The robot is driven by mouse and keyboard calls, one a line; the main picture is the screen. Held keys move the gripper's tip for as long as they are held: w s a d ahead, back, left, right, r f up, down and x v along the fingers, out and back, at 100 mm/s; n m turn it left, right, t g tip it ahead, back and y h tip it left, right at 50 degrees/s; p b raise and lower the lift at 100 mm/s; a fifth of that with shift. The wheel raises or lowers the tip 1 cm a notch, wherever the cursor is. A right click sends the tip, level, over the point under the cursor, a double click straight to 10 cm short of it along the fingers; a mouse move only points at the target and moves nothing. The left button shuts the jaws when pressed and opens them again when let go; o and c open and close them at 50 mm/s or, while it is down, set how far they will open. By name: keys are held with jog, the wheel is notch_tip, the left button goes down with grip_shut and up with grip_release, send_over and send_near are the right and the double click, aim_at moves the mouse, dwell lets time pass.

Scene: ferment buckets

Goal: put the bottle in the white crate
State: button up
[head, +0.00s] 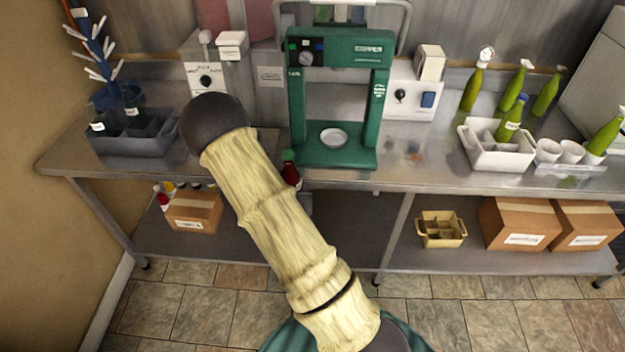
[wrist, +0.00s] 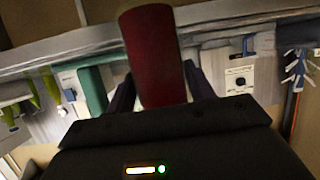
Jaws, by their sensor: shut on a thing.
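A dark red bottle (wrist: 155,60) is between the two fingers of my gripper (wrist: 160,88) in the wrist view. The fingers are shut on it. In the head view a red bottle with a green cap (head: 290,170) shows just right of my arm, in front of the bench edge; it appears to be the held one. My gripper is mostly hidden there behind my arm. The white crate (head: 474,150) stands on the bench to the right, well apart from the bottle. It has compartments, and a green bottle (head: 510,122) is at its back right.
A green press (head: 335,158) stands on the bench between bottle and crate. Several green bottles stand behind the crate; white cups (head: 548,150) are right of it. A grey crate (head: 130,140) and blue rack (head: 95,50) are left. Cardboard boxes (head: 518,222) sit on the lower shelf.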

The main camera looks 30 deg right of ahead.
jog(key=a+f+n+t+y, duration=0.1)
jog(key=a+f+n+y, duration=0.4)
jog(key=a+f, duration=0.3)
jog(key=shift+w+a+y, duration=0.3)
jog(key=shift+a+y, duration=0.3)
jog(key=shift+a, duration=0.3)
jog(key=shift+a, duration=0.1)
